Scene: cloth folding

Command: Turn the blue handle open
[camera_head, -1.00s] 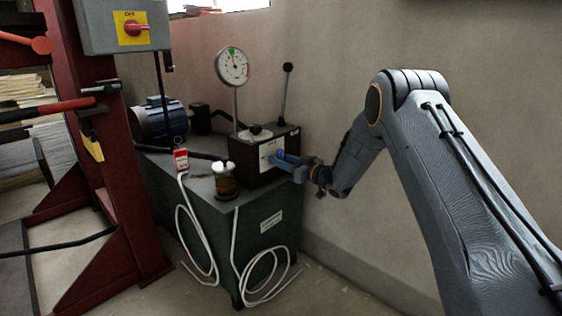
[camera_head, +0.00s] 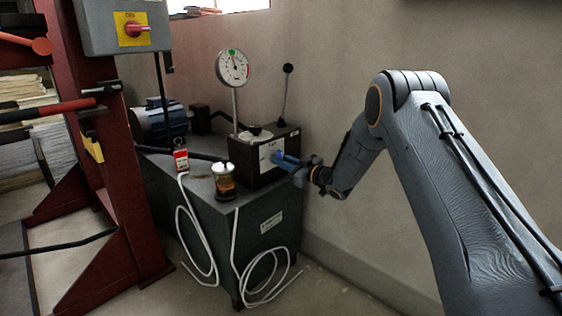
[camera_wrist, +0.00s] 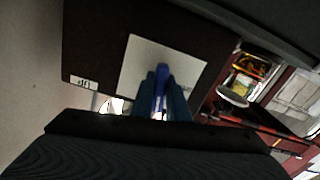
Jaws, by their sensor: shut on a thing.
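The blue handle (camera_head: 279,156) is on the front of a dark brown box (camera_head: 244,164), over a white label plate. In the wrist view the blue handle (camera_wrist: 161,82) shows as a narrow blue bar in front of the white plate (camera_wrist: 150,55). My gripper (camera_head: 290,161) reaches the box from the right. In the wrist view my gripper's blue fingers (camera_wrist: 161,98) lie on both sides of the handle and are shut on it. The fingers hide part of the handle.
The box stands on a grey cabinet (camera_head: 272,205). A dial gauge (camera_head: 233,68) and a black lever (camera_head: 286,90) rise behind. A red frame (camera_head: 118,190) stands left; a bare wall (camera_head: 340,60) is behind my arm.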

